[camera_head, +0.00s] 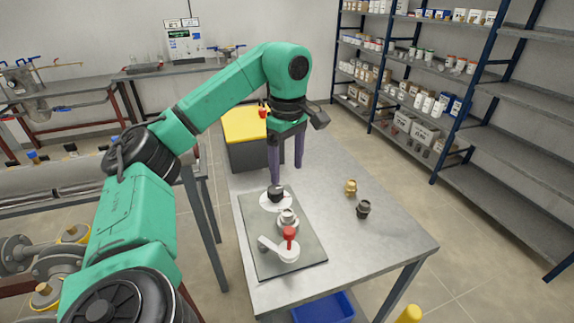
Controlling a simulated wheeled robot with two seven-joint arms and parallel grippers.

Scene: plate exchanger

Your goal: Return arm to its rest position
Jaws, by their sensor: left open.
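My left gripper (286,172) hangs from the green left arm above the back end of a grey plate (259,255) on the metal table. Its two dark purple fingers point down and stand apart, with nothing seen between them. A black knob-like part (275,191) on a white round base (264,202) sits just below the fingertips. I cannot tell whether the fingers touch it. A silver fitting (288,222) and a white part with a red handle (289,239) stand farther forward on the plate. My right gripper is not in view.
A brass fitting (351,187) and a dark fitting (363,209) stand on the table's right side. A box with a yellow top (243,124) is behind the gripper. A blue bin (322,309) is below the table. The table's right half (385,240) is mostly clear.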

